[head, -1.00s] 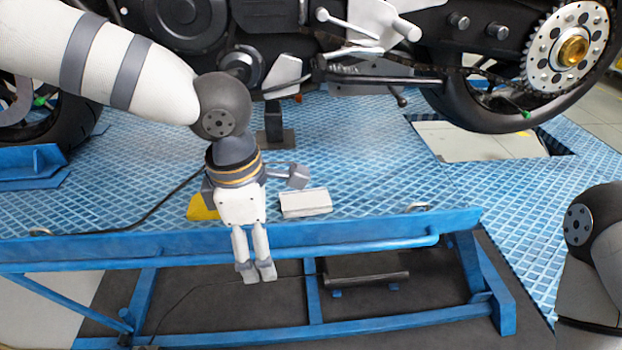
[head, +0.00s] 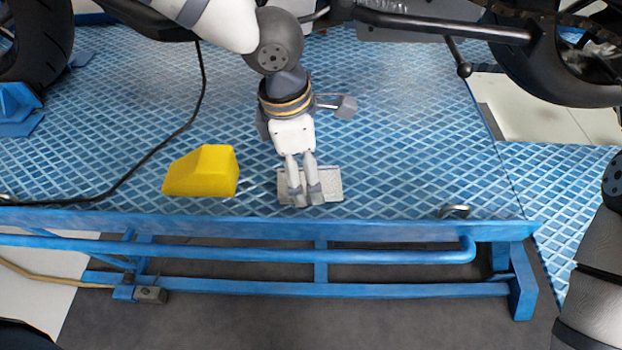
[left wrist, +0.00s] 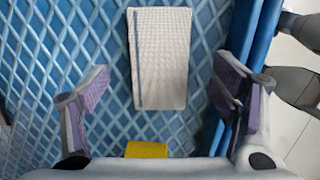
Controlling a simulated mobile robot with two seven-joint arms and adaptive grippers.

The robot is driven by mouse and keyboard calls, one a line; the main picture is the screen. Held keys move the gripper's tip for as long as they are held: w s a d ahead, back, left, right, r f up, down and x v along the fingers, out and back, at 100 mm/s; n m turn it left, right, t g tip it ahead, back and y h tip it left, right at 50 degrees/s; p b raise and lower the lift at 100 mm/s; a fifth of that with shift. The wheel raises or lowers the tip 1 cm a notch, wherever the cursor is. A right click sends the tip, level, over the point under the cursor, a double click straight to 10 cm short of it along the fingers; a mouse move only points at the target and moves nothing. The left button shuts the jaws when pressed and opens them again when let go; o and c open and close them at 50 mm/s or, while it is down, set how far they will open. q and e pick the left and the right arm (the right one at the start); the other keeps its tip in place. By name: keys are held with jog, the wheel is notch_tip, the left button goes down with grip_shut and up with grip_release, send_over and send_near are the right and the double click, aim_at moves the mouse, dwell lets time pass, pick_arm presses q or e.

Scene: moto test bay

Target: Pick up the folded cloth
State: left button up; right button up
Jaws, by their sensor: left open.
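The folded cloth (head: 332,184) is a small pale rectangle lying flat on the blue lift platform, close to its front edge. My left gripper (head: 306,197) is in front of it in the head view and hides its middle. In the left wrist view the cloth (left wrist: 160,60) is white and textured, with a dark stripe along its left side. There the open fingers of my left gripper (left wrist: 163,100) are wide apart, with the cloth centred between and beyond them. Nothing is held. My right gripper is out of view.
A yellow block (head: 202,171) sits left of the cloth, and its edge shows low in the left wrist view (left wrist: 146,149). A black cable (head: 160,145) runs farther left. The blue front rail (head: 250,222) borders the platform. The motorcycle (head: 440,25) is above and behind.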

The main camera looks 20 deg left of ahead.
pick_arm(q)
notch_tip(320, 180, down, 2)
jog(key=shift+f, duration=0.1)
jog(key=shift+w+d+f, duration=0.15)
jog(key=shift+w+f, duration=0.05)
jog(key=shift+f, duration=0.1)
jog(key=c, duration=1.1)
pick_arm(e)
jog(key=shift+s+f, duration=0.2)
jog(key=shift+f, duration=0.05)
pick_arm(q)
jog(key=shift+r, duration=0.1)
